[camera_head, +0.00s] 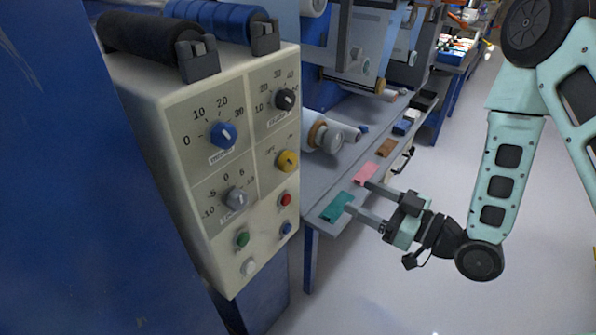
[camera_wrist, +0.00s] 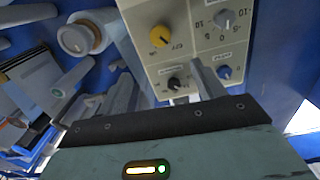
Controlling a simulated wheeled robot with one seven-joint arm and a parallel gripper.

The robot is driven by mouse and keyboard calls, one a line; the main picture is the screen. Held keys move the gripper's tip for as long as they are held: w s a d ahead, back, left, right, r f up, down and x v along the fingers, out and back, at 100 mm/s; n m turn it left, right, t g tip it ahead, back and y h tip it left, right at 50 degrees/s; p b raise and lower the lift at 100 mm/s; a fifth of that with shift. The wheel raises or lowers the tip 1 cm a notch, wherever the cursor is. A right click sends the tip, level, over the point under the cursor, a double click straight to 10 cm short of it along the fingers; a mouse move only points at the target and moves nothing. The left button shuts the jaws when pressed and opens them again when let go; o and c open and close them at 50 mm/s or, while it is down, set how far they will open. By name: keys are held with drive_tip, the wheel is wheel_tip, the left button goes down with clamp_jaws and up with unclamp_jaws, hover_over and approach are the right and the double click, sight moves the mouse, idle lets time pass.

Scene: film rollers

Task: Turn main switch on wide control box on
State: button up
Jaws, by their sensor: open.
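The wide control box (camera_head: 172,112) is beige and stands at the left of the head view. A yellow knob (camera_head: 288,161) sits on the right of its front panel. In the wrist view the panel appears upside down, with the yellow knob (camera_wrist: 159,36) beside an OFF label. Where its pointer stands is too small to tell. My gripper (camera_head: 359,197) is open and empty, to the right of the box and apart from it, fingers pointing left. In the wrist view my gripper (camera_wrist: 166,80) has its two fingers apart, with the panel beyond them.
The panel also has a blue knob (camera_head: 222,135), a black knob (camera_head: 286,98), a grey knob (camera_head: 236,198) and several buttons, including red (camera_head: 286,199) and green (camera_head: 242,238). A grey table (camera_head: 318,184) with coloured pads and rollers lies behind. Open floor lies to the right.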

drive_tip(key=b, duration=0.7)
approach(292, 164)
drive_tip(key=p+x, duration=0.2)
drive_tip(key=x, duration=0.6)
drive_tip(key=shift+w+a, duration=0.15)
drive_tip(key=shift+a, duration=0.05)
drive_tip(key=c, duration=1)
